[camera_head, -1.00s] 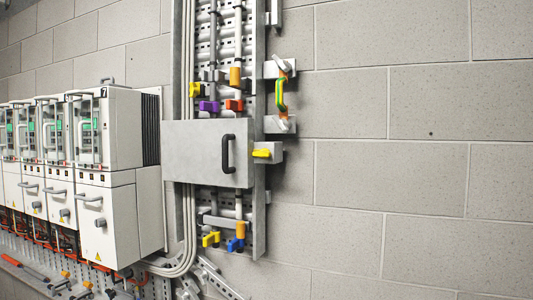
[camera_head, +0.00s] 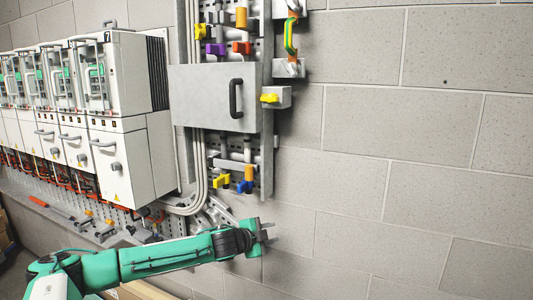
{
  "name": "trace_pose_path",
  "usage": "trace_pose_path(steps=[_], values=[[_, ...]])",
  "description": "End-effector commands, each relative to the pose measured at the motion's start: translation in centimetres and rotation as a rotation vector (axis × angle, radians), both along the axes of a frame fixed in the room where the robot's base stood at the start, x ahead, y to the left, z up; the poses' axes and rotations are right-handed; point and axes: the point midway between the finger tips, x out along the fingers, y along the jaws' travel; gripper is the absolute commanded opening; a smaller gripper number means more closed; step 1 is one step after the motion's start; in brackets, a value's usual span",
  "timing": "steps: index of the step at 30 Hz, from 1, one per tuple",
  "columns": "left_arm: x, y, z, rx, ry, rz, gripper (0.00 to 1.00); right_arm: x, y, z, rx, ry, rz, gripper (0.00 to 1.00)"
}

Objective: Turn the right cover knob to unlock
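The right cover knob (camera_head: 270,98) is a small yellow handle on a grey block (camera_head: 284,97) at the right edge of the cover. It lies roughly horizontal and points left, towards the cover. The cover (camera_head: 205,98) is a flat grey plate with a black upright handle (camera_head: 236,98), and it sits flat across the rail column. My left gripper (camera_head: 269,231) is below the column, well under the knob and apart from it. Its two fingers look spread with nothing between them. My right gripper is out of view.
Yellow (camera_head: 221,182) and blue (camera_head: 245,187) valve handles hang below the cover, just above my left gripper. Grey pipes (camera_head: 196,170) bend left there. White drive units (camera_head: 125,110) stand at the left. The block wall (camera_head: 400,150) at the right is bare.

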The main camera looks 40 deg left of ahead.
Motion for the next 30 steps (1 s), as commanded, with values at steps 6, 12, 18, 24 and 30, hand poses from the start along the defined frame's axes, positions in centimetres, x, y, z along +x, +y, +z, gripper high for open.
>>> trace_pose_path(steps=[6, 12, 18, 24, 30], values=[[-1.4, -0.7, 11.0, 0.122, -0.084, -0.083, 0.34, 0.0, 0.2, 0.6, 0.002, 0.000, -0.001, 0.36], [-3.8, -0.8, 19.4, 0.228, -0.146, -0.131, 0.34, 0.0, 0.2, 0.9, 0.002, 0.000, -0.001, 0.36], [-7.0, -0.2, 27.1, 0.328, -0.204, -0.157, 0.34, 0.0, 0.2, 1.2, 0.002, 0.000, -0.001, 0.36], [-11.1, 0.3, 34.1, 0.421, -0.253, -0.162, 0.34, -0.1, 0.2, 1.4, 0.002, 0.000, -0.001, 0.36], [-15.4, 0.4, 39.3, 0.493, -0.289, -0.152, 0.34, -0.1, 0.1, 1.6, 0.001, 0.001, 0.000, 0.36]])
